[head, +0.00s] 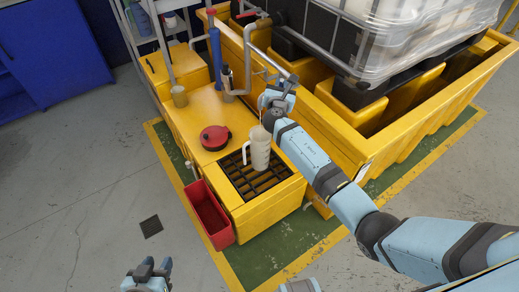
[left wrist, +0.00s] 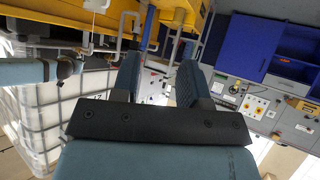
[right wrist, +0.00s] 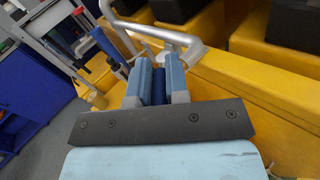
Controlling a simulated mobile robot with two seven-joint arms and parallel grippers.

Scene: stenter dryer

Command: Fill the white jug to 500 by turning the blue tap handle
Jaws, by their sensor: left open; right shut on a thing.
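The white jug (head: 261,150) stands upright on the black drain grate (head: 240,185) of the yellow cabinet, its handle to the left. My right gripper (head: 279,92) is above the jug, at the end of the grey pipe. In the right wrist view my right gripper (right wrist: 161,85) is shut on the dark blue tap handle (right wrist: 158,88), mostly hidden between the fingers. The tap outlet is hidden behind the gripper, and the jug's scale and level are too small to read. My left gripper (head: 148,268) is open and empty, low at the front left.
A red-and-black round container (head: 214,138) sits on the yellow cabinet top (head: 187,118), left of the jug. A red bin (head: 209,215) hangs at the cabinet's front left. A large yellow tray (head: 345,130) with a wrapped tank (head: 400,40) stands behind. The grey floor at left is mostly clear.

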